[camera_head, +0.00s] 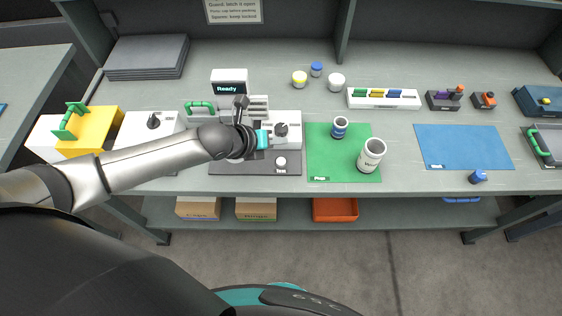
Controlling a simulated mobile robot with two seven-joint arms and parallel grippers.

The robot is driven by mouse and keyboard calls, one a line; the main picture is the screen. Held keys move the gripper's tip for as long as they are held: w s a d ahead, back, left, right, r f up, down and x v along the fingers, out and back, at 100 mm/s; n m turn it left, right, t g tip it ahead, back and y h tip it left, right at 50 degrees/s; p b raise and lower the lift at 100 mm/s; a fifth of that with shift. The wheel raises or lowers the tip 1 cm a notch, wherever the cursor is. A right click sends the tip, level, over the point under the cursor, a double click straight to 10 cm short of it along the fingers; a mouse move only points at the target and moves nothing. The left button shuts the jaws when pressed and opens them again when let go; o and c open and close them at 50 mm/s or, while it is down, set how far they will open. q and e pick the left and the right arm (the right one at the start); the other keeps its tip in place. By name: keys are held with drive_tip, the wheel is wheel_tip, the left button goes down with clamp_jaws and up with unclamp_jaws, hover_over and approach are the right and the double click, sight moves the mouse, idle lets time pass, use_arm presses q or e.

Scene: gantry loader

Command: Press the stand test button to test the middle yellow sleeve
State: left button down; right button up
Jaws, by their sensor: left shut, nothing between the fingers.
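The test stand is a white unit on a dark base (228,168), with a small screen (229,88) reading "Ready" behind it. A round white button (281,161) sits on the base above a "Test" label. My left gripper (264,139) is shut and empty, with teal at its tip. It is over the stand, up and left of the button in the picture, apart from it. My forearm hides part of the stand. I cannot make out a yellow sleeve there. A small yellow piece (376,93) shows in the white rack (383,104). My right gripper is out of view.
A green mat (320,165) right of the stand holds a blue-and-white cup (339,127) and a larger white cup (371,155). A blue mat (462,146) lies farther right, mostly clear. Small jars stand behind. Yellow and white boxes with a green handle are at left.

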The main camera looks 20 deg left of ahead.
use_arm(q)
drive_tip(key=b, duration=0.5)
hover_over(278, 164)
wheel_tip(278, 164, down, 6)
drive_tip(key=shift+f, duration=0.15)
drive_tip(key=shift+f+b, duration=0.4)
drive_tip(key=shift+b, duration=0.05)
idle(1.2)
drive_tip(key=shift+f, duration=0.45)
drive_tip(key=shift+f+b, duration=0.35)
drive_tip(key=shift+b, duration=0.15)
idle(0.4)
drive_tip(key=shift+r, duration=0.1)
drive_tip(key=shift+r+p, duration=0.7)
drive_tip(key=shift+p, duration=0.15)
drive_tip(key=shift+r, duration=0.1)
